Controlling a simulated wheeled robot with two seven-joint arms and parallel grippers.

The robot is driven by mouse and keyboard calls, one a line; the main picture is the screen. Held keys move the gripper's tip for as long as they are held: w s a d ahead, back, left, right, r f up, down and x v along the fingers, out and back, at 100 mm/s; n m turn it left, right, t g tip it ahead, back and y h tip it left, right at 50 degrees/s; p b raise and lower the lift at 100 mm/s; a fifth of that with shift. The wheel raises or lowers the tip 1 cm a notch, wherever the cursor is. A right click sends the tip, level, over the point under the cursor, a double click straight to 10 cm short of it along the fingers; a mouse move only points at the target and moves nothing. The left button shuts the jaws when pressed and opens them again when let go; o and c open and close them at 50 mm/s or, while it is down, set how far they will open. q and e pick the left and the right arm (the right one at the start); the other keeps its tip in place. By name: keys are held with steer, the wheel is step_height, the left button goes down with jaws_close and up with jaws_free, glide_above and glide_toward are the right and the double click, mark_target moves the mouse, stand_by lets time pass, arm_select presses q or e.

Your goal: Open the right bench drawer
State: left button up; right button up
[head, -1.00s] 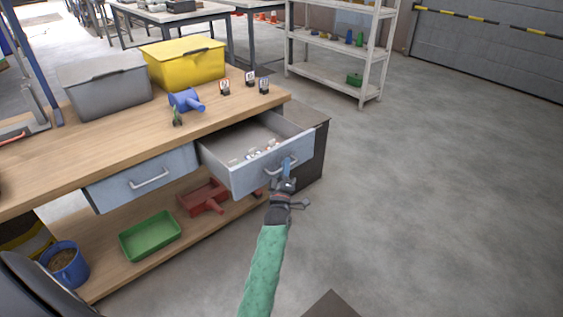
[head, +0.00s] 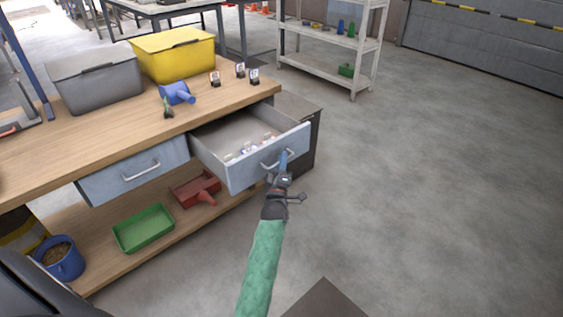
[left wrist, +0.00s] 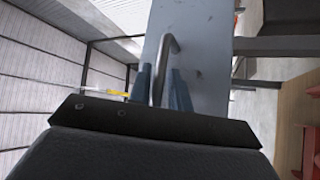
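The right bench drawer (head: 240,174) is pulled well out from under the wooden bench top, and its grey-blue front faces me. Small pale items lie inside it. My left gripper (head: 283,163) is at the metal handle (head: 270,163) of this drawer. In the left wrist view, the blue fingers of the gripper (left wrist: 161,88) stand on both sides of the handle (left wrist: 166,46) and are shut on it. The drawer front (left wrist: 201,60) fills the middle of that view. My right gripper is in neither view.
The left drawer (head: 130,178) is shut. A grey bin (head: 95,85), a yellow bin (head: 172,58) and a blue scoop-like item (head: 176,92) stand on the bench top (head: 60,145). A green tray (head: 144,228) lies on the lower shelf. The floor to the right is clear.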

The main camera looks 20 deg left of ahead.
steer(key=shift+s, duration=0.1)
arm_select(q)
steer(key=shift+s+d+f, duration=0.1)
steer(key=shift+s+f, duration=0.05)
steer(key=shift+s, duration=0.05)
steer(key=v, duration=0.7)
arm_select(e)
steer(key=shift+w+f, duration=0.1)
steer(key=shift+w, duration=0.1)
arm_select(q)
steer(key=shift+s, duration=0.15)
